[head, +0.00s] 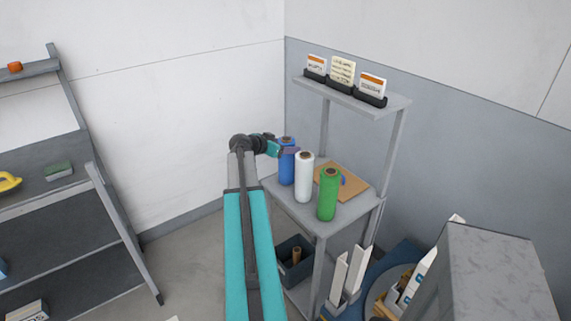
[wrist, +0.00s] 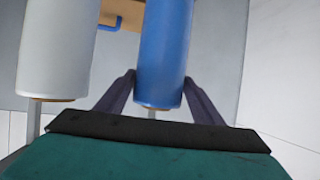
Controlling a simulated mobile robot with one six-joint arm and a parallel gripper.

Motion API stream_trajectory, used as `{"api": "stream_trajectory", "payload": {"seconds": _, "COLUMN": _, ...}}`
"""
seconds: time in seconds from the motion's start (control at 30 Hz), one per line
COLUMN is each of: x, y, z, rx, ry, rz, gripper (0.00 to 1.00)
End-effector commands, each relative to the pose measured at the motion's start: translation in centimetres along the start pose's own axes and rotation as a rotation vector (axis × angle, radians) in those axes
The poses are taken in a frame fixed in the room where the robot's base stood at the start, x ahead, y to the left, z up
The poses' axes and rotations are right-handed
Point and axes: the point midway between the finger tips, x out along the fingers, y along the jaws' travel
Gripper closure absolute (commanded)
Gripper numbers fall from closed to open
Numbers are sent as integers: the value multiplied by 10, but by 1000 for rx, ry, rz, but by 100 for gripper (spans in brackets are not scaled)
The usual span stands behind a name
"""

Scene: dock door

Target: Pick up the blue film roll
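The blue film roll (head: 287,165) stands upright on the back left of a grey stand's shelf. My gripper (head: 271,148) reaches it from the left, near the roll's upper part. In the wrist view, the blue film roll (wrist: 163,50) lies between the two fingers of my gripper (wrist: 160,80). One finger is on each side, with the tips at or very near its edges. I cannot tell whether they press on it. The far side of the roll is hidden.
A white roll (head: 304,178) stands just beside the blue one, and a green roll (head: 328,196) stands farther right. A brown board (head: 354,184) lies behind them on the shelf (head: 345,212). An upper shelf (head: 352,101) holds several cards. A dark bin (head: 284,272) is below.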

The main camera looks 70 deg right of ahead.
Motion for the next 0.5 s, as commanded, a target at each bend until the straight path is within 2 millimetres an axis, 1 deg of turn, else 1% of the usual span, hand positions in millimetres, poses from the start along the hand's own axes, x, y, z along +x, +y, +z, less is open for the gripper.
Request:
{"api": "stream_trajectory", "payload": {"seconds": 0.03, "x": 0, "y": 0, "z": 0, "rx": 0, "ry": 0, "rz": 0, "gripper": 48}}
{"api": "stream_trajectory", "payload": {"seconds": 0.07, "x": 0, "y": 0, "z": 0, "rx": 0, "ry": 0, "rz": 0, "gripper": 53}}
{"api": "stream_trajectory", "payload": {"seconds": 0.1, "x": 0, "y": 0, "z": 0, "rx": 0, "ry": 0, "rz": 0, "gripper": 59}}
{"api": "stream_trajectory", "payload": {"seconds": 0.33, "x": 0, "y": 0, "z": 0, "rx": 0, "ry": 0, "rz": 0, "gripper": 98}}
{"api": "stream_trajectory", "payload": {"seconds": 0.37, "x": 0, "y": 0, "z": 0, "rx": 0, "ry": 0, "rz": 0, "gripper": 100}}
{"api": "stream_trajectory", "payload": {"seconds": 0.5, "x": 0, "y": 0, "z": -1, "rx": 0, "ry": 2, "rz": -1, "gripper": 100}}
